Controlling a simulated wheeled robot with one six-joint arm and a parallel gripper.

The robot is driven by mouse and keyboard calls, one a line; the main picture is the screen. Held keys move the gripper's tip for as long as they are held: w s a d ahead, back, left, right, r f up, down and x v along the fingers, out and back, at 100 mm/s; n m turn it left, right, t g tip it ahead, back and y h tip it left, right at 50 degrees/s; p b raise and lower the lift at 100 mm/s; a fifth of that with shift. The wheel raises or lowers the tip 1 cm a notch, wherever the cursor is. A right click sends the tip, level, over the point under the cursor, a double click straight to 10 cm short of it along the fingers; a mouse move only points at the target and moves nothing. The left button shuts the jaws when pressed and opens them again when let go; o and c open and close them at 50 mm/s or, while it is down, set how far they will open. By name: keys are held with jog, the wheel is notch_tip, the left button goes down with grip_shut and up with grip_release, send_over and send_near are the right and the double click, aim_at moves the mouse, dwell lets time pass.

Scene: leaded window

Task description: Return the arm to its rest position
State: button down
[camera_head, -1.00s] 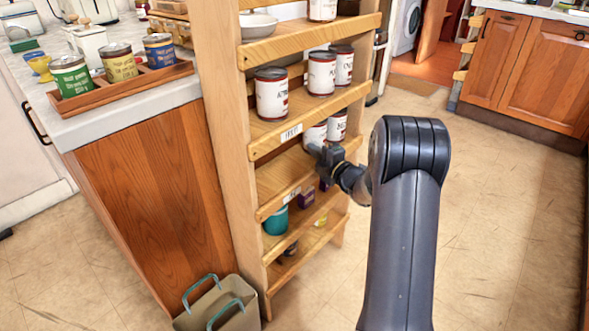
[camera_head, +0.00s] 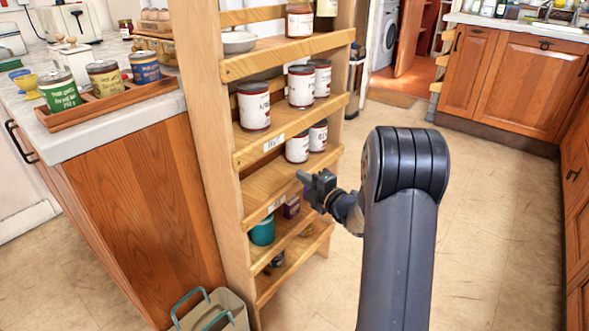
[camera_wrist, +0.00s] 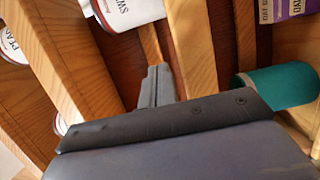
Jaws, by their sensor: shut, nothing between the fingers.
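My gripper (camera_head: 303,178) is shut and empty, in front of the wooden shelf rack (camera_head: 215,130) at about the height of its middle shelves. My dark grey arm (camera_head: 400,230) reaches up from the bottom of the head view and hides some floor. In the wrist view the shut fingers (camera_wrist: 158,82) point in among the shelf boards, near a white can (camera_wrist: 128,12) and a teal can (camera_wrist: 280,86). I cannot tell whether the fingers touch the rack.
White cans (camera_head: 254,106) stand on the rack's shelves, and a teal can (camera_head: 262,231) sits lower down. A counter (camera_head: 120,125) at left holds a wooden tray (camera_head: 120,103) of tins. A bin (camera_head: 212,312) stands at the rack's foot. Open floor (camera_head: 490,220) lies to the right.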

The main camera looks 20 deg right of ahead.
jog(key=shift+v, duration=1.6)
